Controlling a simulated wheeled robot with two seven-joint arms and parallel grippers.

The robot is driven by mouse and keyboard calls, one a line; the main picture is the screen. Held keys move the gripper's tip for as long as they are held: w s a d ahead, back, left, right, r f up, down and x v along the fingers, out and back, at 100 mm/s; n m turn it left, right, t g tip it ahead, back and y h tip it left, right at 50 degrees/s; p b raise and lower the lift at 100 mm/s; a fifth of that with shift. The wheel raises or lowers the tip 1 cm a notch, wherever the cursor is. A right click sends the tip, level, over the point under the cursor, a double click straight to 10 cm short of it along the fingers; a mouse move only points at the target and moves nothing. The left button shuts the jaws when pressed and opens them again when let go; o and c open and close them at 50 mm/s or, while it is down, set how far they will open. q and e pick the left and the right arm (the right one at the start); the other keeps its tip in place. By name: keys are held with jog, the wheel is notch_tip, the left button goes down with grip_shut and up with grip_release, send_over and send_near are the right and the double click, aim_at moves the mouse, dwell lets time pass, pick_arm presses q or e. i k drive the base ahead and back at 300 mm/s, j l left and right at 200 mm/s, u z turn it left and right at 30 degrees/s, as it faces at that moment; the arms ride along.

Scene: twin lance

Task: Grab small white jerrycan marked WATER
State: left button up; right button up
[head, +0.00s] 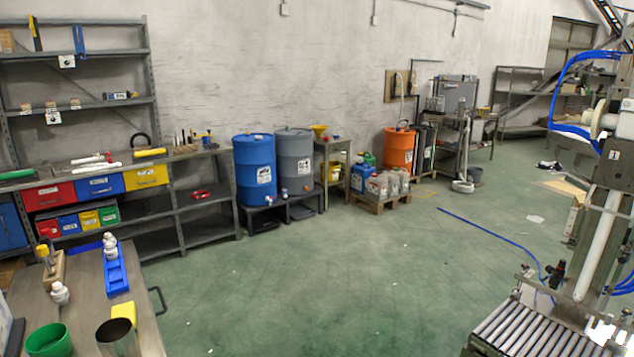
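Several jerrycans stand on a low wooden pallet (381,207) against the back wall, right of the drums. Pale white-grey jerrycans (377,189) are at its front, with blue ones (358,178) beside and behind them. The labels are too small to read, so I cannot tell which one is marked WATER. Neither of my grippers is in view.
A blue drum (255,168) and a grey drum (294,157) stand left of the pallet, an orange drum (399,149) behind it. A workbench (88,297) is at near left, a roller conveyor (535,325) at near right. The green floor (330,270) between is mostly clear; a blue hose (487,232) lies right.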

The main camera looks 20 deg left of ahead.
aim_at(394, 180)
jog(key=u, duration=0.2)
jog(key=i+z, duration=0.2)
jog(key=i, duration=6.5)
jog(key=i+u, duration=0.1)
jog(key=i, duration=2.1)
